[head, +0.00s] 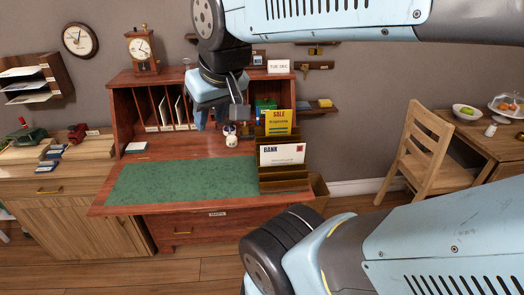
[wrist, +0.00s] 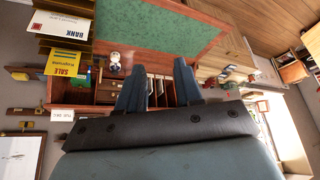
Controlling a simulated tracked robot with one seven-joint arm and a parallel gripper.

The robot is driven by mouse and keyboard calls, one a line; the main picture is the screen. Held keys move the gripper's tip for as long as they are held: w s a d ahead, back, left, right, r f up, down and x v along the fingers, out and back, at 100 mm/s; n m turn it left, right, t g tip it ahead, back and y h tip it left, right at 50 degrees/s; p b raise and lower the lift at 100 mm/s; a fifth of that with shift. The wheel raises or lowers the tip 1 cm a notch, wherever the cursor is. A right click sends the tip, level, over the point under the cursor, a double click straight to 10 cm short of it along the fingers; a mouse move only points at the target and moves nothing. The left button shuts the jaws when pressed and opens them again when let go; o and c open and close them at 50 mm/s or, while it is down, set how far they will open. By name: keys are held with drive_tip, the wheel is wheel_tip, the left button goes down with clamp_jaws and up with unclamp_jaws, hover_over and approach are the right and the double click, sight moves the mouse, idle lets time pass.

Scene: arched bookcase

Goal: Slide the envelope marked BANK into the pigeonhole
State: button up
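The white envelope marked BANK (head: 282,155) stands upright in a brown stepped rack (head: 284,186) at the right end of the desk. It also shows at the upper left of the wrist view (wrist: 70,24). The pigeonholes (head: 150,100) are narrow upright slots at the back left of the desk, several with pale papers in them. They show between my fingers in the wrist view (wrist: 160,94). My gripper (head: 211,118) hangs over the back of the desk, left of the rack and apart from the envelope. Its fingers (wrist: 158,75) are spread, with nothing between them.
A yellow SALE leaflet (head: 278,122) stands in the rack behind the envelope. A white owl-like figure (head: 231,136) stands left of the rack. The green desk mat (head: 180,182) is clear. A clock (head: 142,49) stands on the desk top. A wooden chair (head: 425,150) is at right.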

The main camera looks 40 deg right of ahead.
drive_tip(key=shift+w+d, duration=0.15)
drive_tip(key=shift+d, duration=0.05)
drive_tip(key=n+g+h, duration=1.1)
drive_tip(key=g+h, duration=0.4)
approach(274, 146)
drive_tip(key=x, duration=1)
drive_tip(key=shift+d+f, duration=0.15)
drive_tip(key=shift+f, duration=0.05)
drive_tip(key=shift+w, duration=0.1)
clamp_jaws()
